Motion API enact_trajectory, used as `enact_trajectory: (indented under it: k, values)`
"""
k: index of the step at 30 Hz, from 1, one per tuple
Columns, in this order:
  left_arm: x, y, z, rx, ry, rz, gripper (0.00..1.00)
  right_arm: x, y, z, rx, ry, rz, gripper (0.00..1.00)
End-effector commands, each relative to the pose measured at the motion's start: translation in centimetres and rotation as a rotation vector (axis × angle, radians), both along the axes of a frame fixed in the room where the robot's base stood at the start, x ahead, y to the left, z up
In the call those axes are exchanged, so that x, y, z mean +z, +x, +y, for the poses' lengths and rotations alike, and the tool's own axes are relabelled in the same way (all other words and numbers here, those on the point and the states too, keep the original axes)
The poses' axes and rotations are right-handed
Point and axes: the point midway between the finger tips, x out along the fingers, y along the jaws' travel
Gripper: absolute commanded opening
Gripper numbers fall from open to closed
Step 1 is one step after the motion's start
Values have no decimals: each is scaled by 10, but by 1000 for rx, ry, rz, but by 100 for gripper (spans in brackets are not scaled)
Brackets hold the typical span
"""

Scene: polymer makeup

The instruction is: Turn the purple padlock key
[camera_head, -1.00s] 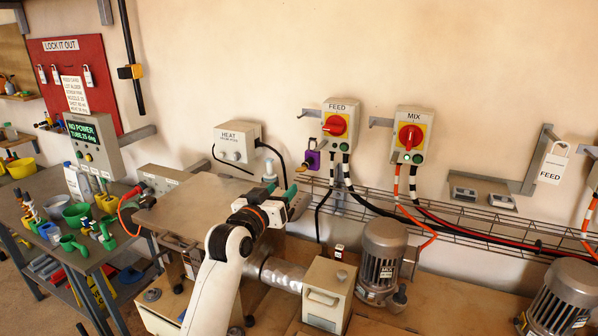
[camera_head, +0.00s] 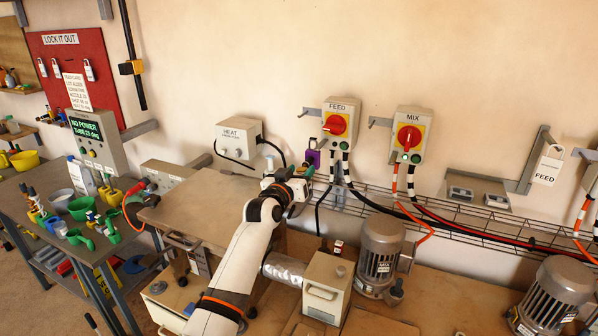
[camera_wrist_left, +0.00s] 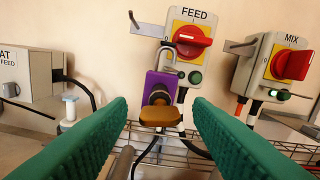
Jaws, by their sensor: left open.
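The purple padlock (camera_head: 312,157) hangs at the lower left of the FEED switch box (camera_head: 341,119). In the left wrist view the padlock (camera_wrist_left: 161,88) shows with a key that has a tan-brown bow (camera_wrist_left: 160,116) at its front, facing me. My left gripper (camera_head: 297,176) is below and to the left of the padlock in the head view. In the wrist view its two green fingers (camera_wrist_left: 160,125) are open, one on each side of the key, with nothing held. I cannot tell how far the fingertips are from the key. My right gripper is not in view.
The MIX box (camera_head: 411,134) with a red knob is right of FEED. The HEAT box (camera_head: 239,138) is to the left. Cables and a wire tray (camera_head: 460,219) run along the wall below. Motors (camera_head: 381,255) stand on the bench. A tool table (camera_head: 70,250) is at the left.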

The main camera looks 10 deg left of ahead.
Motion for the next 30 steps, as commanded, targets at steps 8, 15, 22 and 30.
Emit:
enact_trajectory:
  k: [8,15,22,30]
  values:
    - [0,0,0,0,0,0,35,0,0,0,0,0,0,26]
    - [0,0,0,0,0,1,1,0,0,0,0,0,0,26]
    - [-1,0,0,0,-26,6,1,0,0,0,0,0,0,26]
    - [-1,0,0,0,-166,35,1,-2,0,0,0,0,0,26]
